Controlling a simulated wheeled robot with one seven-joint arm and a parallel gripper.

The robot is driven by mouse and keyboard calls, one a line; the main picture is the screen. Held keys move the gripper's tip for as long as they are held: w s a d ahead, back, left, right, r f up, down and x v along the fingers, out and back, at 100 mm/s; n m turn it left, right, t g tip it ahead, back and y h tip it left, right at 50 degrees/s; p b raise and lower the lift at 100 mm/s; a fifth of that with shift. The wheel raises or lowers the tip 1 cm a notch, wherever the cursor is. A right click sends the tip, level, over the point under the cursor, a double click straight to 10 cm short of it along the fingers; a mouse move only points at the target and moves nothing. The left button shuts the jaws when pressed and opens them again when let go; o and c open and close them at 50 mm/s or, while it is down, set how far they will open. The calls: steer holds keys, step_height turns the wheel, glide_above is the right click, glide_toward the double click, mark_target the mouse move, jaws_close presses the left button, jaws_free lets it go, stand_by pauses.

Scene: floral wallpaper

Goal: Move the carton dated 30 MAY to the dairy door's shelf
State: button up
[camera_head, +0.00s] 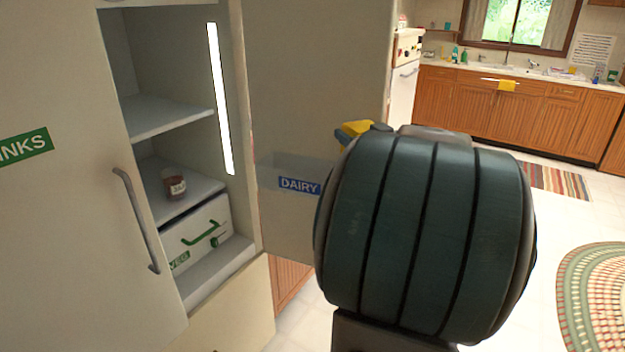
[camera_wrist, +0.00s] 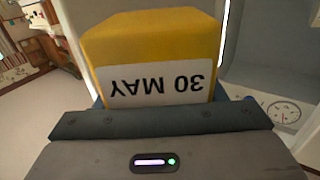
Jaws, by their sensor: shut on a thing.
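A yellow carton (camera_wrist: 150,45) with a white label reading 30 MAY, upside down in the wrist view, is held at my gripper (camera_wrist: 160,103). My gripper is shut on the carton. In the head view, only a small yellow part of the carton (camera_head: 354,128) shows past my dark arm, which hides the rest. The dairy door (camera_head: 315,80) stands open, with a blue DAIRY label on its clear shelf bin (camera_head: 285,172). The carton appears near this door, above the bin's level in the picture. Whether it touches the bin cannot be told.
The open fridge has shelves (camera_head: 170,115), a small brown jar (camera_head: 174,184) and a VEG drawer (camera_head: 200,232). A closed door labelled as drinks (camera_head: 70,220) stands at left. Wooden counters (camera_head: 500,105) line the back. Rugs (camera_head: 595,290) lie on the floor at right.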

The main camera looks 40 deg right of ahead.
steer(key=w+f, duration=0.7)
steer(key=w+f+b, duration=0.1)
steer(key=w+f, duration=0.2)
steer(key=w, duration=0.1)
steer(key=shift+w+a+f, duration=0.1)
steer(key=shift+a+f, duration=0.15)
steer(key=shift+f, duration=0.15)
steer(key=shift+f+b, duration=0.6)
steer(key=o, duration=1.1)
steer(key=shift+a+f, duration=0.1)
steer(key=shift+f, duration=0.1)
